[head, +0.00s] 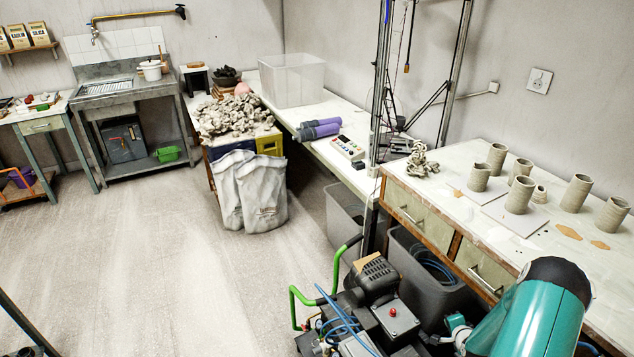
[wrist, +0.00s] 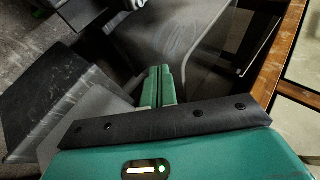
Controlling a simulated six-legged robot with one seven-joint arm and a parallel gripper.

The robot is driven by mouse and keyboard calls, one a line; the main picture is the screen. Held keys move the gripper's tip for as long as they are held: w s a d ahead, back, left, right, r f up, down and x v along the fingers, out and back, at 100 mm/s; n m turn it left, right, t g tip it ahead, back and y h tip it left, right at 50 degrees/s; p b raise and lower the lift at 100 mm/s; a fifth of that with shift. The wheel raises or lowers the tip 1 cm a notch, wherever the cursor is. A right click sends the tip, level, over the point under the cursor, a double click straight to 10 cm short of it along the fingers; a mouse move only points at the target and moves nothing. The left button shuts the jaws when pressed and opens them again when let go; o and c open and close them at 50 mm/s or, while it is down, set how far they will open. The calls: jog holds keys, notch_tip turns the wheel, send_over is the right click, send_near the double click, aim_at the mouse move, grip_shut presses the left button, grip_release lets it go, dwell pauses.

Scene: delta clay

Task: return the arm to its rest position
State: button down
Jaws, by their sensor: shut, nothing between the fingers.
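My gripper (wrist: 157,87) shows in the wrist view with its two green fingers closed together and nothing between them. It points down past a dark grey bin (wrist: 190,45) beside the wooden edge of the bench. In the head view my teal arm reaches in at the lower right, in front of the right-hand bench. The gripper's fingers cannot be made out there.
The right bench (head: 470,205) holds several clay cylinders (head: 520,194) close to my arm. A compressor (head: 378,290) with hoses stands on the floor, left of my arm. Grey bins (head: 432,265) sit under the bench. Open floor (head: 150,260) lies to the left.

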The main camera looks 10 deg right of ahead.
jog(key=w+a+r+n+g, duration=0.1)
jog(key=w+a+r+n, duration=0.15)
jog(key=r, duration=0.65)
jog(key=w+a+r+n+g, duration=0.1)
jog(key=w+a+r+n, duration=0.15)
jog(key=r, duration=0.75)
jog(key=s+a+r+n, duration=0.1)
jog(key=a+r+n, duration=0.1)
jog(key=a+r, duration=0.45)
jog(key=a+r+n, duration=0.1)
jog(key=a+r, duration=0.3)
jog(key=r, duration=0.5)
jog(key=s+a+r+n+g, duration=0.1)
jog(key=s+a+r+n, duration=0.3)
jog(key=s+a+r, duration=0.6)
jog(key=s+a+r+n+g+y, duration=0.1)
jog(key=s+a+r+n, duration=0.4)
jog(key=s+a, duration=0.7)
jog(key=s+y, duration=0.1)
jog(key=s, duration=0.2)
jog(key=shift+s+a+r+y, duration=0.2)
jog(key=shift+a+y, duration=0.1)
jog(key=shift+a, duration=0.05)
jog(key=shift+d, duration=0.15)
